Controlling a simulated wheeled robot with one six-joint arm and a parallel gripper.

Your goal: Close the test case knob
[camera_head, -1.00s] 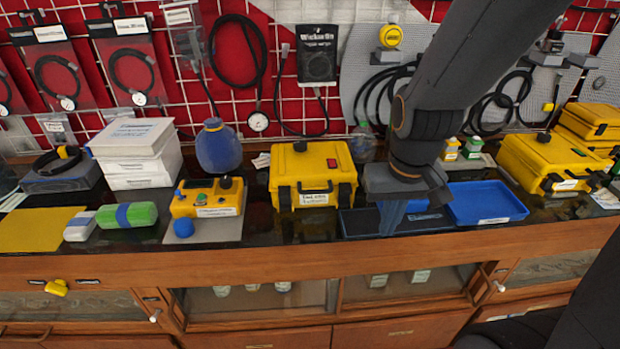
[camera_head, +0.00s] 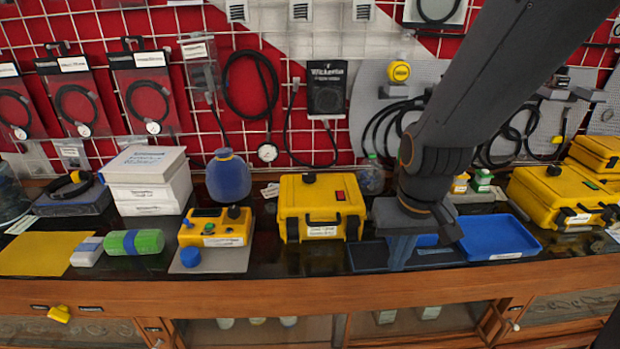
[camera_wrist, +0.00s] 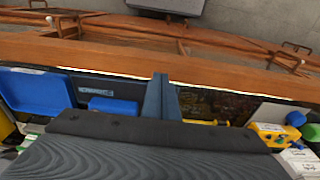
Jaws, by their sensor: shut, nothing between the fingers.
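A yellow case (camera_head: 320,213) stands upright near the middle of the counter in the head view. It has a black knob (camera_head: 309,178) on top, a red switch, a white front label and black latches. My gripper (camera_head: 398,265) points down to the right of this case, apart from it and over the dark tray. Its blue-grey fingers are shut with nothing between them; they also show in the wrist view (camera_wrist: 160,97). The case is not clearly visible in the wrist view. I cannot tell the knob's setting.
A blue tray (camera_head: 498,237) and a larger yellow case (camera_head: 558,200) lie to the right. White boxes (camera_head: 148,180) stand left.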

